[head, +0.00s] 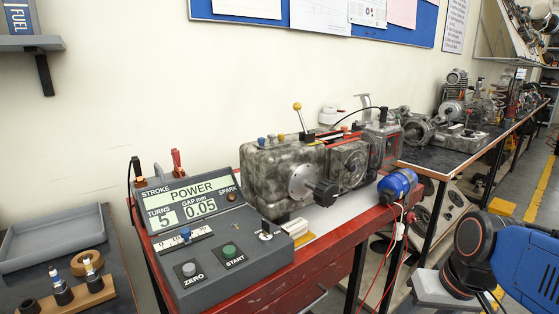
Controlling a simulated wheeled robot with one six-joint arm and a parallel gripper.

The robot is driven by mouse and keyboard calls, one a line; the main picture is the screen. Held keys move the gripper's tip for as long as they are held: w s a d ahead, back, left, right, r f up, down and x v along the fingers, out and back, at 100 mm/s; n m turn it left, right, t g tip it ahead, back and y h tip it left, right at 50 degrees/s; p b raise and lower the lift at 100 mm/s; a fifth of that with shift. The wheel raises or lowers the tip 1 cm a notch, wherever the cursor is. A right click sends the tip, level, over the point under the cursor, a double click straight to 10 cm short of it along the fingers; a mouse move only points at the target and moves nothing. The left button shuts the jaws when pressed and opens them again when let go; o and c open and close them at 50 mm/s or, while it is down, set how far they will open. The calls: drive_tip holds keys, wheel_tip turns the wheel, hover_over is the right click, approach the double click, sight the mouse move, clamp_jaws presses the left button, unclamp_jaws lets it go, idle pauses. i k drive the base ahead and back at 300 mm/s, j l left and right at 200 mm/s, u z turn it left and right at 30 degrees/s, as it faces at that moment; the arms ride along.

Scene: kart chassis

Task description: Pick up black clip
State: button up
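The black clip (136,171) stands upright at the back left corner of the grey tester box (215,243). A red clip (177,162) stands a little to its right, behind the display. The two clips are apart. My gripper is not visible; only blue and dark parts that look like my arm show at the lower right, far from the black clip.
The tester sits on a red bench (300,275) beside a grey engine (300,178) with a yellow-knobbed lever. A blue cylinder (397,184) with red and white wires is at the bench's right end. A grey tray (57,240) and wooden plug holder (75,297) are at left.

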sight(141, 183)
drive_tip(key=u, duration=1.25)
